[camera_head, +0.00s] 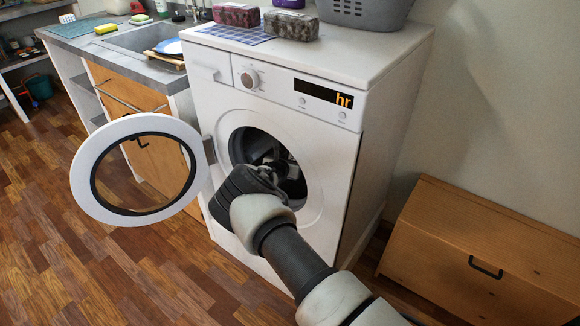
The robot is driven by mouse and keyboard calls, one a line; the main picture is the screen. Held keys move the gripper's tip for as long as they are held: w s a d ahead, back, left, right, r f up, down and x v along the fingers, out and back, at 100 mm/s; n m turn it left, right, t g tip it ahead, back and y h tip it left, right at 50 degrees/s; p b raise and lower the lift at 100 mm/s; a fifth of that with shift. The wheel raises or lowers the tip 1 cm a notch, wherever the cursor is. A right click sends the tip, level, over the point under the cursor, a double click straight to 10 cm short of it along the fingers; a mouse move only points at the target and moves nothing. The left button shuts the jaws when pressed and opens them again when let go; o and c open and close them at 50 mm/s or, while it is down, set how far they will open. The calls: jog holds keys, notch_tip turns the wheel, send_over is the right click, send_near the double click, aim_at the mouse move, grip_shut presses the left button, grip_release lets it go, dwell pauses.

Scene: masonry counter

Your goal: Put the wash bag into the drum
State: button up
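The front-loading washing machine (225,170) stands in the middle with its round door (85,190) swung open to the left. Its dark drum (244,144) shows through the front opening. My gripper (270,165) is at the opening, its end reaching into the drum mouth. My wrist covers the opening's lower part, and the fingertips are dark and small, so I cannot tell their state or whether they hold anything. Two speckled soft blocks that may be wash bags lie on the machine's top: a reddish one (237,14) and a grey-brown one (291,24).
A checked cloth (233,34), a purple item (289,3) and a grey basket (366,10) are also on the machine. A sink counter (120,60) stands behind left. A wooden cabinet (480,250) stands at right. The floor (120,270) at front left is clear.

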jog(key=shift+w+d, duration=0.2)
jog(key=shift+w, duration=0.3)
jog(key=o, duration=1.2)
jog(key=shift+s, duration=0.1)
jog(key=p+v, duration=0.3)
jog(key=v, duration=0.3)
jog(key=shift+r+p, duration=0.2)
jog(key=shift+p, duration=0.1)
jog(key=s+a+p, duration=0.1)
jog(key=s, duration=0.2)
jog(key=s+a+p, duration=0.1)
jog(key=s, duration=0.3)
jog(key=s+a+f+p, duration=0.1)
jog(key=s+a, duration=0.1)
jog(key=s, duration=0.1)
jog(key=shift+s, duration=0.2)
